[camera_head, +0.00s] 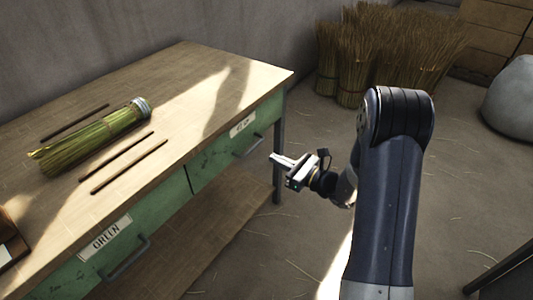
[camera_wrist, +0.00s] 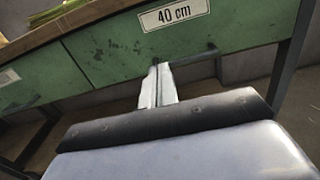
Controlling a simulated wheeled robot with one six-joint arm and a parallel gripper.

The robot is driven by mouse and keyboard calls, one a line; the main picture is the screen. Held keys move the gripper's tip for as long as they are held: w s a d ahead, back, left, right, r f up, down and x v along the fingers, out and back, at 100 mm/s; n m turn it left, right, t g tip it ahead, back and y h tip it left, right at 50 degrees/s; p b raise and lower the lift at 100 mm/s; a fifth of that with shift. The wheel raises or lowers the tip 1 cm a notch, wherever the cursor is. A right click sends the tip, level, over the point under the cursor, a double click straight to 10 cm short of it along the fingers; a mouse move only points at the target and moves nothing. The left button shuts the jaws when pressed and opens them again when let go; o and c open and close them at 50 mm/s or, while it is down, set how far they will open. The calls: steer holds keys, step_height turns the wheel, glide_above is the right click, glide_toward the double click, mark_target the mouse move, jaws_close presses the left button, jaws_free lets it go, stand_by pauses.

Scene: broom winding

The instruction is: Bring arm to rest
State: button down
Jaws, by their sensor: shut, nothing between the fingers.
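My gripper (camera_head: 281,160) is in front of the right drawer of the green workbench, out over the floor, in the head view. Its fingers are shut together and empty, pointing toward the bench. In the wrist view the closed fingers (camera_wrist: 158,86) point at the drawer front with the "40 cm" label (camera_wrist: 174,13). The fingertips overlap the drawer's handle (camera_wrist: 190,58) in that picture; I cannot tell whether they touch it. My arm is bent at the elbow, at the right of the head view.
A bundle of green straw (camera_head: 97,136) bound at one end lies on the bench top (camera_head: 200,75) among several dark sticks (camera_head: 129,166). Straw sheaves (camera_head: 385,50) and a grey sack (camera_head: 512,95) stand behind. The floor right of the bench is mostly clear.

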mark_target(236, 139)
steer(key=shift+s+d, duration=0.2)
steer(key=shift+d, duration=0.1)
steer(key=shift+a, duration=0.1)
steer(key=x, duration=1.3)
steer(key=shift+w+a, duration=0.25)
steer(key=shift+a, duration=0.05)
